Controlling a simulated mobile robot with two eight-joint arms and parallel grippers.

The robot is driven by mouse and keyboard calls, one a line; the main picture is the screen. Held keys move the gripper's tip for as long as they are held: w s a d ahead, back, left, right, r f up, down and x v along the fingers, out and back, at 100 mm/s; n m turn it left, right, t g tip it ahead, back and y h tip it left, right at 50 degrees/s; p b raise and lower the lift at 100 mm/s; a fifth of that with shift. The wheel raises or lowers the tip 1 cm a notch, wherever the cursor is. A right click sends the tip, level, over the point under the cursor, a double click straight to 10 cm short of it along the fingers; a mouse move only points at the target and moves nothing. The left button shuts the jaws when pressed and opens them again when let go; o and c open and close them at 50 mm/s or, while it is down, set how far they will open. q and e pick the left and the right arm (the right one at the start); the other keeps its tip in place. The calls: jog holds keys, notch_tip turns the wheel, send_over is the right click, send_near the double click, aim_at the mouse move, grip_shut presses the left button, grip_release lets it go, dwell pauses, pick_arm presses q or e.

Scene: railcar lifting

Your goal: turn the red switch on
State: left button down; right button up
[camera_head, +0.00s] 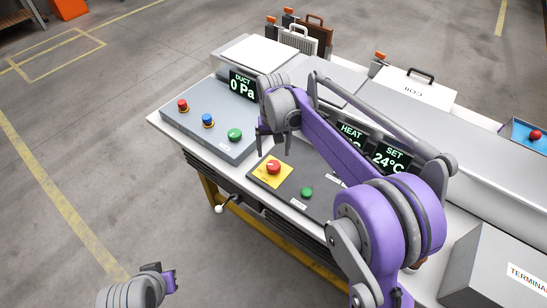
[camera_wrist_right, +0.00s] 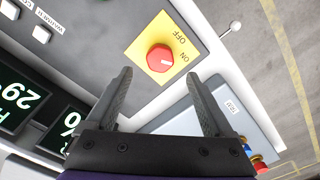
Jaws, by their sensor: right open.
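The red switch (camera_head: 273,167) is a round knob on a yellow plate (camera_head: 264,180), on the dark panel near the bench's front edge. In the right wrist view the red switch (camera_wrist_right: 160,58) shows ON and OFF lettering beside it and a small white mark on its face; I cannot tell its setting. My right gripper (camera_head: 277,138) is open, above and behind the switch in the head view. In the wrist view its two fingertips (camera_wrist_right: 158,76) spread either side of the switch, apparently not touching it. My left gripper (camera_head: 170,281) is at the bottom left, far from the panel.
A grey box (camera_head: 216,142) with red, blue and green buttons stands left of the panel. A green button (camera_head: 307,192) is right of the switch. Lit displays (camera_head: 243,86) stand behind, partly hidden by my right arm. A grey terminal box (camera_head: 495,270) is at right.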

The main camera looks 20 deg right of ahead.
aim_at(274, 165)
jog(key=shift+r, duration=2.4)
jog(key=shift+s, duration=0.1)
